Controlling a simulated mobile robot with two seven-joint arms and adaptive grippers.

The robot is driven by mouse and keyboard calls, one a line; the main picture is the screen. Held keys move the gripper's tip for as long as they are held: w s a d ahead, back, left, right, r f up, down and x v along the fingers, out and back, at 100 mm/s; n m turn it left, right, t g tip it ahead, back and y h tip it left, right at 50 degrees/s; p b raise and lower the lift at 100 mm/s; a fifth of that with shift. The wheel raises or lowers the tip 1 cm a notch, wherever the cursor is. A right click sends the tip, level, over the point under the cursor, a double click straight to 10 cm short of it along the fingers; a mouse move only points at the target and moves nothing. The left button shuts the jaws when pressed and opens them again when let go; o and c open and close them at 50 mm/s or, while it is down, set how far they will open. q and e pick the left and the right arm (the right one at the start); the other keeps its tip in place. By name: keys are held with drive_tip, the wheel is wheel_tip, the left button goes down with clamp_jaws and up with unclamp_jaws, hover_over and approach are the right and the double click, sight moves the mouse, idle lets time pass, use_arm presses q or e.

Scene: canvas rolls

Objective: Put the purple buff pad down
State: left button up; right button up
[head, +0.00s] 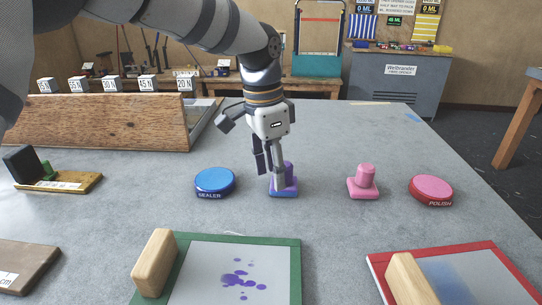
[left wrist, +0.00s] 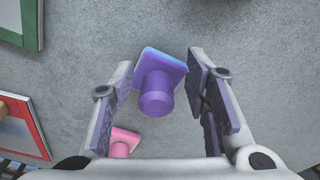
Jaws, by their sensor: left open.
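The purple buff pad (head: 288,182), with a round knob on a square base with a blue underside, stands upright on the grey table between the blue sealer tin and the pink pad. My left gripper (head: 270,172) points down at it with its fingers open. In the left wrist view, the purple pad (left wrist: 157,92) is between the two spread fingers of my left gripper (left wrist: 162,88), with a gap on either side of the knob. My right gripper is not in view.
A blue sealer tin (head: 215,182) is left of the pad; a pink pad (head: 363,183) and a pink polish tin (head: 432,188) are right. In front lie a green-framed board (head: 294,262) with purple spots and a red-framed board (head: 377,264), each with a wooden block.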

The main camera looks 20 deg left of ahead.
use_arm(q)
wheel_tip(320, 180, up, 12)
drive_tip(key=shift+s+a+f, duration=0.2)
drive_tip(key=shift+s+a, duration=0.1)
drive_tip(key=shift+a, duration=0.15)
